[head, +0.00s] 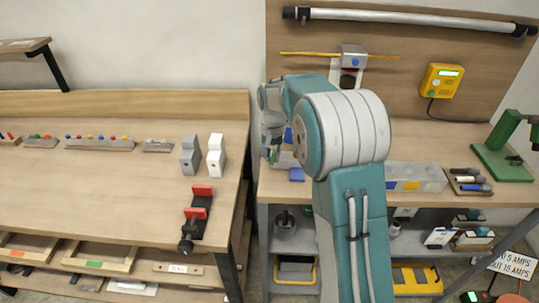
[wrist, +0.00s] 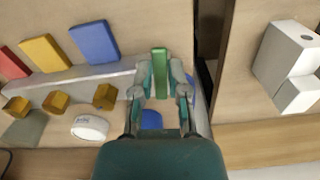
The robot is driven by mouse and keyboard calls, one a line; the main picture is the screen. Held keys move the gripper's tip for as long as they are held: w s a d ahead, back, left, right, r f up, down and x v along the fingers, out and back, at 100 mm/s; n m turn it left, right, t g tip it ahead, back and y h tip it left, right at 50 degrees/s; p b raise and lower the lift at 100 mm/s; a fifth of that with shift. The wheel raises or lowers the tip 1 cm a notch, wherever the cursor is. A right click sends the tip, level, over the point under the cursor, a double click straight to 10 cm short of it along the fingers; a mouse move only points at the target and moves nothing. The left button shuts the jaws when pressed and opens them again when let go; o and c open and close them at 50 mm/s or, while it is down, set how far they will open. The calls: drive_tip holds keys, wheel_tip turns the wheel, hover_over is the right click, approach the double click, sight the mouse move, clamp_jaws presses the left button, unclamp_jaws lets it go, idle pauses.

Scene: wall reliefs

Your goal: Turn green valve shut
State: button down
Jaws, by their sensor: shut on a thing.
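The green valve handle (wrist: 160,72) shows in the wrist view as a narrow green bar, upright in the picture, at the right end of a grey rail (wrist: 75,80). My gripper (wrist: 161,82) has one finger on each side of it and is shut on it. In the head view my gripper (head: 272,145) is at the left end of the right bench, partly hidden by my arm.
Brass-coloured blocks (wrist: 57,102) and a white ring (wrist: 90,127) lie near the rail. Across a gap, grey and white blocks (head: 216,155) stand on the left bench (head: 110,190). A red and black clamp (head: 198,215) sits at its front edge.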

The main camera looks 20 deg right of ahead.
sight(273, 159)
drive_tip(key=shift+d+n, duration=0.15)
drive_tip(key=shift+n, duration=0.45)
drive_tip(key=c, duration=0.6)
unclamp_jaws()
drive_tip(key=shift+f, duration=0.1)
drive_tip(key=shift+c, duration=0.2)
wheel_tip(273, 159, up, 12)
